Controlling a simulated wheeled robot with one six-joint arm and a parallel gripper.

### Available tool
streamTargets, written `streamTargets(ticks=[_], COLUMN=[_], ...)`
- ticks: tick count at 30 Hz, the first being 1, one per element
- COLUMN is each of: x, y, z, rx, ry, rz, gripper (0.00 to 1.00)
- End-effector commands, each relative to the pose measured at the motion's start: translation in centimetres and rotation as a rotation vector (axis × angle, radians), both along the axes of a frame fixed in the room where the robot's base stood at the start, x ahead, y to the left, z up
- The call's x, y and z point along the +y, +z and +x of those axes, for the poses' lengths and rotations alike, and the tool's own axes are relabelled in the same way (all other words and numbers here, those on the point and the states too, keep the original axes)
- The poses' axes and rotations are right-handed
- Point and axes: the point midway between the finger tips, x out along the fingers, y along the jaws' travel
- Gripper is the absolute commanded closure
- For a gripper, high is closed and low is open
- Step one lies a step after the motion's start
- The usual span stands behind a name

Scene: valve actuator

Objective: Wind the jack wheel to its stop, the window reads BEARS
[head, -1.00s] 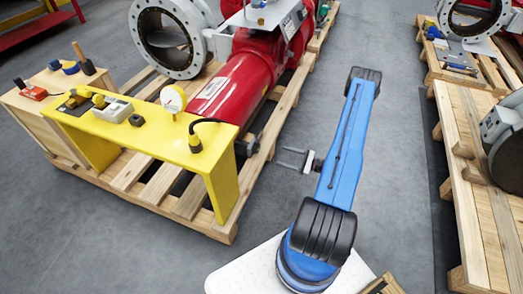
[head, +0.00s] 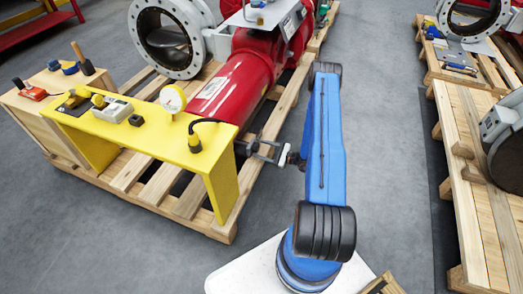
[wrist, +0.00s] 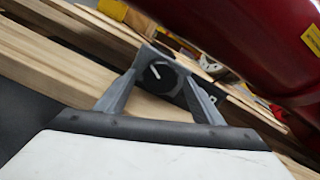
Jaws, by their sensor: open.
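The jack wheel is probably the small dark round part with a white line (wrist: 158,77) in the wrist view, at the near end of the red cylinder (head: 240,83). My gripper (head: 258,147) is open at that end of the cylinder, just right of the yellow bench. In the wrist view its two fingers (wrist: 166,70) stand on either side of the dark round part. I cannot tell whether they touch it. In the head view the wheel is small and partly hidden by the fingers. I cannot make out a window reading.
A yellow bench (head: 217,165) with a gauge (head: 172,99) and a black-and-yellow plug on a cable (head: 195,143) stands close left of my gripper. The wooden pallet (head: 228,229) lies below.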

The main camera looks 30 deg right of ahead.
Motion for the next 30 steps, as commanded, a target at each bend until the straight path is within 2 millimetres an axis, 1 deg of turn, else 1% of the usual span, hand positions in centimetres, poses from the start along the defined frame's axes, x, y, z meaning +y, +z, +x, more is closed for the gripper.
streamTargets(ticks=[8, 9, 14, 23, 30], x=[0.13, 0.13, 0.12, 0.13, 0.16], y=[0.01, 0.01, 0.01, -0.01, -0.03], z=[0.16, 0.16, 0.15, 0.12, 0.09], rx=[0.0, 0.0, 0.0, 0.014, 0.082], ry=[0.0, 0.0, 0.0, 0.001, 0.001], rz=[0.0, 0.0, 0.0, 0.017, 0.105], gripper=[0.39, 0.41, 0.79, 0.8, 0.8])
